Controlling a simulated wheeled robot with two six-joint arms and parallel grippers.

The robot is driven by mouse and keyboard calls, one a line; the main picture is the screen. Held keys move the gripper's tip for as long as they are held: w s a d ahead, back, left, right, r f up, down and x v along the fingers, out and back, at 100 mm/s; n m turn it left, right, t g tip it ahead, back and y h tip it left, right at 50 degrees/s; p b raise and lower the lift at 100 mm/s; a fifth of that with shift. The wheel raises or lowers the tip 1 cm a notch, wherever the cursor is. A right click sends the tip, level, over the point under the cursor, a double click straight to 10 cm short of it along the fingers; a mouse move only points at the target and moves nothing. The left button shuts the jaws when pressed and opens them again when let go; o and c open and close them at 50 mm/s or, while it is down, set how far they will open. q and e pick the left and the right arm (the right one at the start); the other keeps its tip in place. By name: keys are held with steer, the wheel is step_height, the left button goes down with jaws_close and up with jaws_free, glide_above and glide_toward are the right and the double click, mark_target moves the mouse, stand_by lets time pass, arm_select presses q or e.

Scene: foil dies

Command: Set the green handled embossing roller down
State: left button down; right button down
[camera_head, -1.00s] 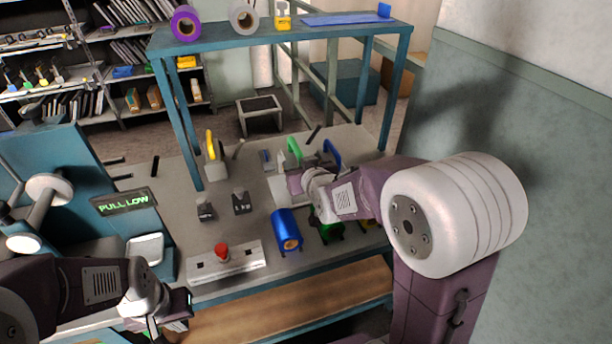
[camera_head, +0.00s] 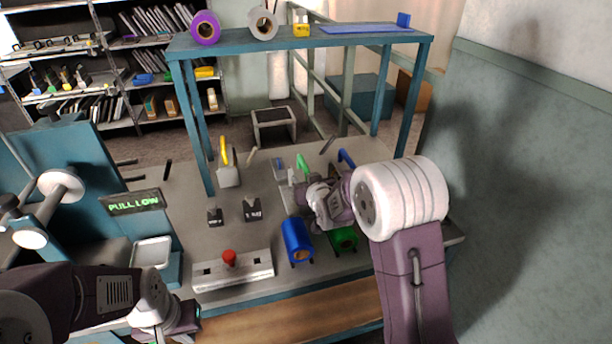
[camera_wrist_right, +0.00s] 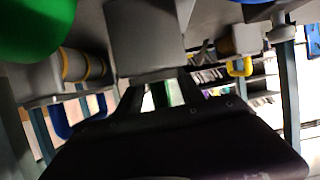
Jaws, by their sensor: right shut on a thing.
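The green handled embossing roller shows in the head view by its green handle (camera_head: 302,164), at the right part of the bench. My right gripper (camera_head: 298,184) is at it, partly hidden by its own wrist. In the right wrist view the fingers (camera_wrist_right: 165,95) are shut with a strip of green between them. A grey block (camera_wrist_right: 146,40) fills the view just beyond the fingers. I cannot tell whether the roller touches the bench. My left gripper (camera_head: 182,322) is at the lower left, off the bench front, and its jaws are unclear.
A yellow handled roller (camera_head: 228,175) stands to the left, and a blue handle (camera_head: 346,158) is close on the right. A red button panel (camera_head: 232,270) is at the front edge.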

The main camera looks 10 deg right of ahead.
steer(key=shift+r, duration=0.3)
steer(key=shift+f, duration=0.15)
steer(key=c, duration=0.7)
jaws_free()
steer(key=shift+s+f, duration=0.1)
steer(key=shift+f, duration=0.05)
steer(key=shift+s+r, duration=0.1)
steer(key=shift+r, duration=0.15)
steer(key=p+v, duration=0.1)
steer(key=v, duration=1)
steer(key=shift+s+r+p, duration=0.1)
steer(key=shift+s+p, duration=0.3)
